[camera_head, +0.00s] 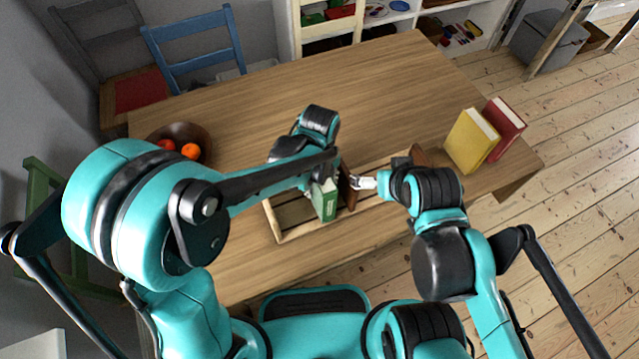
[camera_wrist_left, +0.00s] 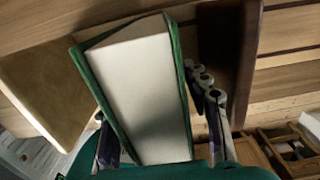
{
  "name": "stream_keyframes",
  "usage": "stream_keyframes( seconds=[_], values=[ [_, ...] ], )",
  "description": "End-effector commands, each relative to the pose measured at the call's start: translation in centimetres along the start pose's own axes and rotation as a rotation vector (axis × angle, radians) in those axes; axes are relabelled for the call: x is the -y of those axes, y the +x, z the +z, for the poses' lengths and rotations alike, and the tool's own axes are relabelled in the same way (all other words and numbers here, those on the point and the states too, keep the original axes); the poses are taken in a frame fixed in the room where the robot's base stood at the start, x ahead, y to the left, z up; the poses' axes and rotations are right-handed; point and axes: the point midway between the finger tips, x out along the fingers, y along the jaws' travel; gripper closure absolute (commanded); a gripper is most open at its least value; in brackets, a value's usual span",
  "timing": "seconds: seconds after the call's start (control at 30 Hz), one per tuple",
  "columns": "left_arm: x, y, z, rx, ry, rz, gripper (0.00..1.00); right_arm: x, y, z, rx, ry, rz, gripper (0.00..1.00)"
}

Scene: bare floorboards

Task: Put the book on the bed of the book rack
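A green book (camera_head: 327,199) with pale pages stands in the wooden book rack (camera_head: 283,232), near a dark brown upright panel (camera_head: 348,186). My left gripper (camera_head: 322,180) reaches down over the book from above. In the left wrist view, the book's page block (camera_wrist_left: 145,90) lies between its fingers (camera_wrist_left: 160,135), which look closed on the covers. The book's lower edge is hidden, so I cannot tell whether it touches the rack's bed. My right gripper (camera_head: 362,183) is beside the rack's brown panel; its finger opening is too small to tell.
A yellow book (camera_head: 470,141) and a red book (camera_head: 505,127) stand at the table's right end. A dark bowl of fruit (camera_head: 192,140) is at the left. The far middle of the table (camera_head: 370,95) is clear. Chairs and a shelf stand beyond it.

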Motion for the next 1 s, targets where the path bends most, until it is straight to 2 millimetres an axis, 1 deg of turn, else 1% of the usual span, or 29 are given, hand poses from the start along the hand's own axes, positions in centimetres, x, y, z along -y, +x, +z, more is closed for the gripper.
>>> stream_keyframes(
  seconds=[0.27, 0.37, 0.47, 0.7, 0.8, 0.9, 1.0],
  values=[
    [0.0, -0.1, 0.0, 0.0, 0.0, 0.0, 0.46, 0.0, -0.1, 0.0, 0.0, 0.0, 0.0, 0.0],
    [0.0, -0.5, 0.0, 0.0, 0.0, 0.0, 0.46, 0.0, -0.4, -0.3, 0.0, 0.0, 0.0, 0.0],
    [0.0, -1.9, 0.0, 0.0, 0.0, 0.0, 0.46, 0.0, -0.8, -0.6, 0.0, 0.0, 0.0, 0.0],
    [0.0, -7.3, 0.0, 0.0, 0.0, 0.0, 0.46, 0.0, -2.5, -1.8, 0.0, 0.0, 0.0, 0.0],
    [0.0, -9.3, 0.0, 0.0, 0.0, 0.0, 0.46, 0.0, -3.0, -2.2, 0.0, 0.0, 0.0, 0.0],
    [0.0, -10.9, 0.0, 0.0, 0.0, 0.0, 0.46, 0.0, -3.4, -2.4, 0.0, 0.0, 0.0, 0.0],
    [0.0, -11.8, 0.0, 0.0, 0.0, 0.0, 0.46, 0.0, -3.6, -2.6, 0.0, 0.0, 0.0, 0.0]
  ],
)
